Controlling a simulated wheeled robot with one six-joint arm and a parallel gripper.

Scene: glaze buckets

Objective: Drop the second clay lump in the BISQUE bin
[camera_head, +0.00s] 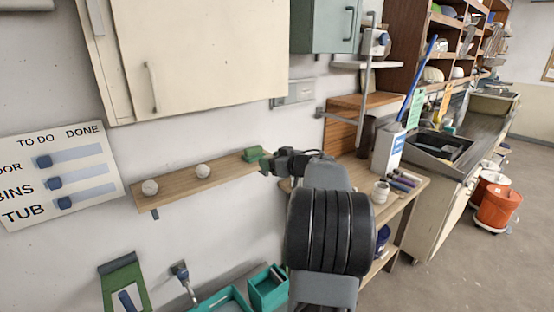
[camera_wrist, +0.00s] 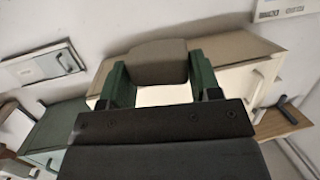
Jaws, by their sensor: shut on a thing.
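My gripper (camera_head: 256,155) reaches left in the head view, its green fingers at the right end of the wall shelf. In the wrist view its green fingers (camera_wrist: 161,80) are shut on a grey-brown, round-edged block, which looks like the clay lump (camera_wrist: 159,62). The held lump is hidden or too small to make out in the head view. Two open teal bins stand low at the bottom of the head view, a left one (camera_head: 222,302) and a right one (camera_head: 267,289). No BISQUE label is legible on either.
Two pale round lumps, one left (camera_head: 150,187) and one right (camera_head: 203,171), sit on the wooden wall shelf (camera_head: 177,183). A cream cabinet (camera_head: 200,60) hangs above. A workbench (camera_head: 410,187) with a cup and markers is at right.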

